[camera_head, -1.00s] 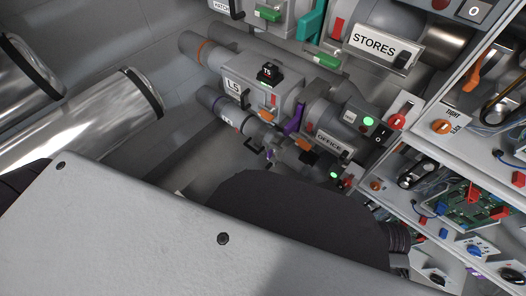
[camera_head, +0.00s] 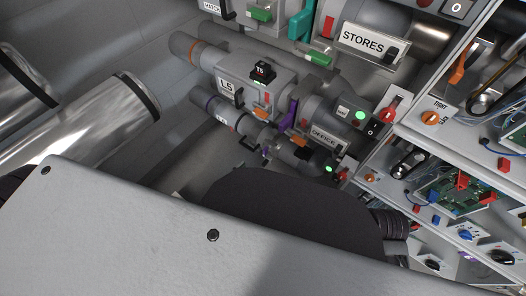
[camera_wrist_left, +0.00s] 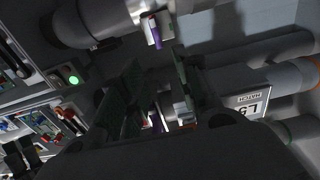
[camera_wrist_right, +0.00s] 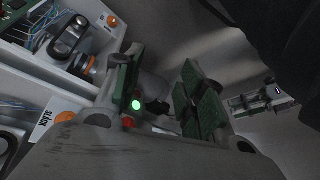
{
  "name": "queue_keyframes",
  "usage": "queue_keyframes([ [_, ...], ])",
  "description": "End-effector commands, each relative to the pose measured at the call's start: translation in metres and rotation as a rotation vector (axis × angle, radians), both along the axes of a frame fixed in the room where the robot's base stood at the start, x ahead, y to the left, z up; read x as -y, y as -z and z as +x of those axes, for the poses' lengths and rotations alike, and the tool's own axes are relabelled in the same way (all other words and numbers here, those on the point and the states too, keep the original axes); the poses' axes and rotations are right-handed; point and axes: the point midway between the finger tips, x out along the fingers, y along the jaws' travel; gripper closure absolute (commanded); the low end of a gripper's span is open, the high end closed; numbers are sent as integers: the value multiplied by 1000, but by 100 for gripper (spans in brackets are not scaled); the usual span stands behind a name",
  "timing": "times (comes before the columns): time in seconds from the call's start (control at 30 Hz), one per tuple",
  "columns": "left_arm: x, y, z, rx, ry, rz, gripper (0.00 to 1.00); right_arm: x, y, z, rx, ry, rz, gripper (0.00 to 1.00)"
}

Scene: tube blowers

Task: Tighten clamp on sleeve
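A purple lever (camera_head: 288,117) stands between the LS box and the OFFICE unit (camera_head: 325,135). I cannot tell which part is the sleeve or its clamp. My left gripper (camera_wrist_left: 157,60) is open, its green-padded fingers apart. One purple piece (camera_wrist_left: 155,32) shows just beyond its tips, and another purple-and-red piece shows between the fingers. My right gripper (camera_wrist_right: 162,55) is open and empty, with a green light (camera_wrist_right: 136,105) behind its fingers. I cannot make out fingertips in the head view.
My own grey arm cover fills the lower head view. A STORES unit (camera_head: 367,41) is above right. Shelves with knobs and a circuit board (camera_head: 455,197) crowd the right side. Shiny metal pipes (camera_head: 95,120) lie at left. An orange SLACK knob (camera_wrist_right: 65,117) shows in the right wrist view.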

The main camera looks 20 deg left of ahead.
Motion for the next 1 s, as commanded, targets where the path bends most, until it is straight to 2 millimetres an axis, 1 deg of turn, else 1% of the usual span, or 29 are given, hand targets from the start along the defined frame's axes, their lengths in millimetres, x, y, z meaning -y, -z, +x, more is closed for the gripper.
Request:
queue_keyframes([
  [0.1,5,0,13,3,1,0,67,-2,9,0,5,0,9,60],
  [0.37,16,1,43,3,1,0,67,-8,24,7,42,4,40,60],
  [0.6,25,1,70,3,0,-1,67,-13,44,8,60,10,65,60],
  [0.8,33,0,91,3,1,0,67,-17,61,5,70,15,90,60],
  [1.0,39,1,107,2,1,0,67,-20,72,8,90,22,106,60],
])
